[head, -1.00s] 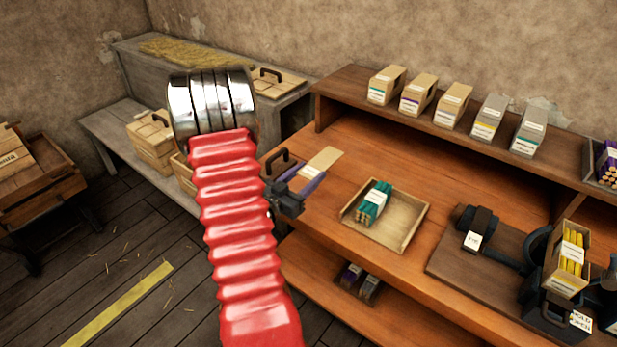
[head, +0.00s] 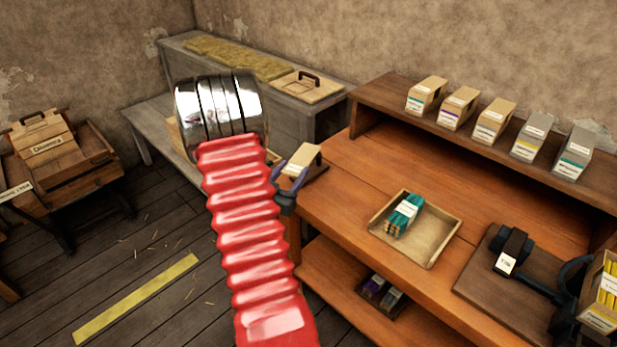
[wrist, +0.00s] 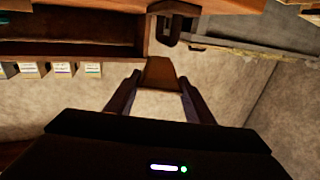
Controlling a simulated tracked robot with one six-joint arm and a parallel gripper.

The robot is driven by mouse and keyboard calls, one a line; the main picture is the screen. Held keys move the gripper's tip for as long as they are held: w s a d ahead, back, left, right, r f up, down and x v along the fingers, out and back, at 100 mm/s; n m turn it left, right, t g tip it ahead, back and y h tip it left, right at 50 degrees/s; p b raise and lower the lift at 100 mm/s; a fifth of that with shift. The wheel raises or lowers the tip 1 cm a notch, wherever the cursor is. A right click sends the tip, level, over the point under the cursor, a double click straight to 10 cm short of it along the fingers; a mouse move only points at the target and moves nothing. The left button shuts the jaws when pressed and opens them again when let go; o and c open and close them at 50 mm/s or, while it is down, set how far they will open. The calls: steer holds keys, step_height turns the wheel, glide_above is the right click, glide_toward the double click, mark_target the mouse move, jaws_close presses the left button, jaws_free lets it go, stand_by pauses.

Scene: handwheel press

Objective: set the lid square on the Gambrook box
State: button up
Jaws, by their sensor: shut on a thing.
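My gripper (head: 283,180) is shut on a tan piece (head: 303,158) with a pale label, held above the left end of the wooden workbench. In the wrist view the piece (wrist: 158,73) sits between the two jaws, its far face brown. A flat wooden lid (head: 318,90) with a dark handle lies on the grey bench at the back. I cannot tell whether the held piece is a lid. I can read no Gambrook label. A wooden box (head: 174,137) on the low grey bench is mostly hidden by my arm.
A labelled, handled box (head: 42,140) sits in a wooden cart (head: 88,172) at left. A tray (head: 420,246) with teal sticks lies on the workbench (head: 365,165). Several cartons (head: 492,122) stand on its shelf. A dark press (head: 512,250) is at right. The floor at left is mostly clear.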

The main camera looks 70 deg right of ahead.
steer(key=w+a+n+t+y, duration=0.25)
steer(key=w+a+t, duration=0.35)
steer(key=w, duration=0.4)
steer(key=w+a+r+n+t+y, duration=0.1)
steer(key=w+a+n+t, duration=0.25)
steer(key=w+a, duration=0.5)
steer(key=w+a+n+t+y, duration=0.1)
steer(key=w+a+n+t, duration=0.3)
steer(key=w, duration=0.7)
steer(key=w+a+n+t+y, duration=0.2)
steer(key=w+a+n+y, duration=0.1)
steer(key=a, duration=0.9)
steer(key=w+a+n+t+y, duration=0.1)
steer(key=w+a+n+y, duration=0.2)
steer(key=a, duration=0.8)
steer(key=w+a+n+t+y, duration=0.2)
steer(key=w+a+y, duration=0.4)
steer(key=a, duration=0.6)
steer(key=shift+a+r+n+t+y, duration=0.3)
steer(key=shift+n+y, duration=0.2)
steer(key=shift+y, duration=0.25)
steer(key=shift+s+d, duration=0.1)
steer(key=shift+s, duration=0.05)
